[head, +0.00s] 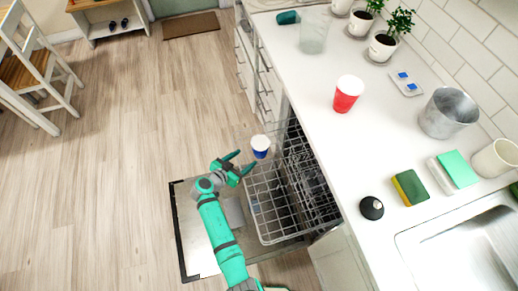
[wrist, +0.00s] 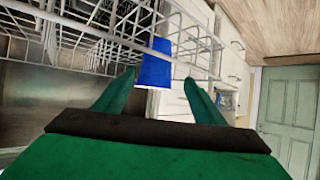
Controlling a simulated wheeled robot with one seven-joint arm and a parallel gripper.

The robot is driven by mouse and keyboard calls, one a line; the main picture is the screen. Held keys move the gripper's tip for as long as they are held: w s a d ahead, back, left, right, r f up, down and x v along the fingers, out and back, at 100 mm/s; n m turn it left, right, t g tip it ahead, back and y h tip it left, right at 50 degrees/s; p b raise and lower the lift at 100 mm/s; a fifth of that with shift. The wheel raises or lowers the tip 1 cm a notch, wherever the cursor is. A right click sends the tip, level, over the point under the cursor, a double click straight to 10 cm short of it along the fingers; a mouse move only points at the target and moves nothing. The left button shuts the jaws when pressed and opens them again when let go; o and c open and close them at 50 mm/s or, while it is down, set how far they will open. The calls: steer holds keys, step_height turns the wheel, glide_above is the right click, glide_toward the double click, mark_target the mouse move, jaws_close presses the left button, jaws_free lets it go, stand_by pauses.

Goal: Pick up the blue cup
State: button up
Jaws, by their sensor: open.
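The blue cup (head: 261,152) has a white top and shows at the far corner of the pulled-out dishwasher rack (head: 262,222) in the head view. In the wrist view the blue cup (wrist: 156,64) appears ahead, beyond and between the two fingertips, beside the rack's wire edge. My gripper (head: 242,164) is open and empty, just short of the cup in the head view. Its green fingers (wrist: 160,84) spread apart in the wrist view. I cannot tell whether the cup touches the wires.
The open dishwasher door (head: 192,236) lies below my arm. On the counter stand a red cup (head: 346,97), a metal bucket (head: 448,113), a sponge (head: 410,188) and a black round item (head: 371,208). The wooden floor (head: 120,130) at left is mostly clear.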

mark_target(255, 153)
steer(key=shift+g, duration=0.3)
steer(key=x, duration=0.5)
steer(key=shift+d, duration=0.4)
steer(key=shift+x, duration=2.9)
steer(key=shift+a, duration=0.15)
steer(key=c, duration=0.9)
